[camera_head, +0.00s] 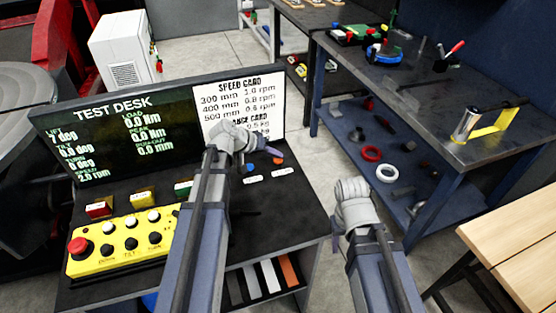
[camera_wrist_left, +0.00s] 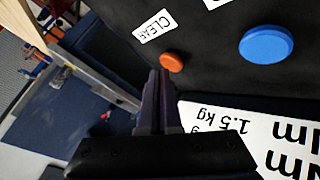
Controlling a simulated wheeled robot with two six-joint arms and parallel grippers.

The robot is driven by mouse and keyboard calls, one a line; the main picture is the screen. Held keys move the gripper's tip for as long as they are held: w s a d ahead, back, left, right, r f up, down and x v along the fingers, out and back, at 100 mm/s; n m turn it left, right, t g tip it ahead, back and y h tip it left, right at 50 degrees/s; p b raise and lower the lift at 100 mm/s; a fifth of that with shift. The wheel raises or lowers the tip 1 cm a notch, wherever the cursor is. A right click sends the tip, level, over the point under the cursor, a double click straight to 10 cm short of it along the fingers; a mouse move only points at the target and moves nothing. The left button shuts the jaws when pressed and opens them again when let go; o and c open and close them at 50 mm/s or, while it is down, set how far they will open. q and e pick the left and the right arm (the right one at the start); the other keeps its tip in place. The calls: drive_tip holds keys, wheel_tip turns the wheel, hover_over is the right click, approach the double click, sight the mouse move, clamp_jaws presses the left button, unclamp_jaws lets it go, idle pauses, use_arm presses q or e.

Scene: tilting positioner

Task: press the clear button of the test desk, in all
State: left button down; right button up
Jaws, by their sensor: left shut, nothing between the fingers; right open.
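The test desk (camera_head: 120,189) has a small orange clear button (camera_head: 278,160) on its right side. In the left wrist view the orange button (camera_wrist_left: 172,62) sits beside a white label reading CLEAR (camera_wrist_left: 153,27). My left gripper (camera_head: 277,153) is shut and empty, over the right part of the desk. In the left wrist view its fingertips (camera_wrist_left: 159,73) appear just beside the orange button; I cannot tell whether they touch it. My right gripper (camera_head: 336,237) is open, right of the desk and away from the button; its fingers are mostly hidden.
A larger blue button (camera_wrist_left: 267,44) is close to the orange one. A yellow control box (camera_head: 115,262) with a red knob lies at the desk's left. The display panel (camera_head: 150,100) and speed card (camera_head: 240,90) rise behind. A dark workbench (camera_head: 450,140) stands at the right.

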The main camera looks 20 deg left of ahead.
sight(275, 161)
use_arm(q)
drive_tip(key=shift+f+b, duration=0.4)
drive_tip(key=shift+f, duration=0.05)
idle(0.4)
drive_tip(key=shift+r, duration=0.1)
drive_tip(key=shift+r+p, duration=0.8)
drive_tip(key=shift+p, duration=0.05)
wheel_tip(275, 161, up, 5)
drive_tip(key=p, duration=0.5)
drive_tip(key=shift+f, duration=0.1)
idle(0.8)
